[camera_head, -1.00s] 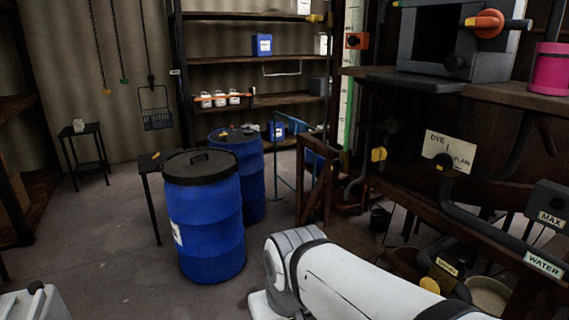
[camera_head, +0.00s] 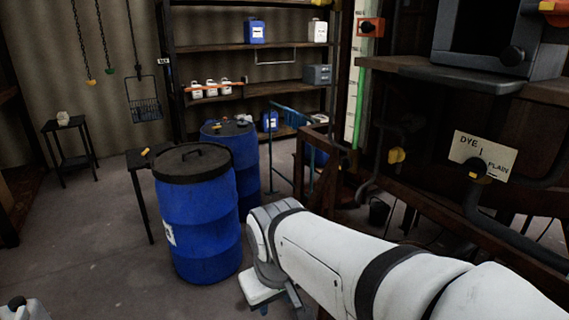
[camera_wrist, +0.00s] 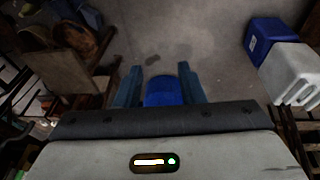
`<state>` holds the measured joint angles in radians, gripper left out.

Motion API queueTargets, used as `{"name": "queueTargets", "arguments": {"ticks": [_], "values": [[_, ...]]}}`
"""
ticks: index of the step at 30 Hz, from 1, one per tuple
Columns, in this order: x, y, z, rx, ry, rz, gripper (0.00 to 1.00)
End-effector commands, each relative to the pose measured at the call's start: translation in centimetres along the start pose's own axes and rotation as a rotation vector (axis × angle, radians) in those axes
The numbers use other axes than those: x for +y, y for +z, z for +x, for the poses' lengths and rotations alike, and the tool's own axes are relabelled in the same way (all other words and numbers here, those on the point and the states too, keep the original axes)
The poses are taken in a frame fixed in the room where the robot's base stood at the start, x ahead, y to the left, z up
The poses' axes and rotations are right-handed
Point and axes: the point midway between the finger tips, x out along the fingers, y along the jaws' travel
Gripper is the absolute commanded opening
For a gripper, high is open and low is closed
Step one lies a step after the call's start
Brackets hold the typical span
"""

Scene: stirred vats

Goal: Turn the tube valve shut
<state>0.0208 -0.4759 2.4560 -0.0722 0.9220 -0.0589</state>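Several valve-like parts show in the head view, and I cannot tell for certain which is the tube valve. A yellow-handled valve (camera_head: 397,155) sits on dark piping below the right bench. A red-orange block with a dark knob (camera_head: 370,27) is beside the top of a pale scale with a green tube (camera_head: 358,100).
Blue drums (camera_head: 197,225) stand left of my arm. A wooden frame (camera_head: 315,165) and a teal rail (camera_head: 272,150) are behind it. The right bench (camera_head: 440,72) overhangs the piping. Open floor (camera_head: 100,240) lies at left.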

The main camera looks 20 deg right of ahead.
Motion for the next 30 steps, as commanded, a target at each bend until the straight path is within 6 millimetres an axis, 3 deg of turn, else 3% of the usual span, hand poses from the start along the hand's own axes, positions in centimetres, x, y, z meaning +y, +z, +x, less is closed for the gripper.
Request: {"name": "queueTargets", "arguments": {"ticks": [11, 21, 25, 30], "values": [[13.7, -11.2, 0.6, -0.361, 0.417, -0.539, 0.35], [26.1, -23.0, 3.5, -0.818, 0.754, -1.032, 0.35], [29.8, -27.2, 5.3, -1.003, 0.862, -1.193, 0.35], [32.7, -31.1, 7.6, -1.195, 0.968, -1.340, 0.35]]}}
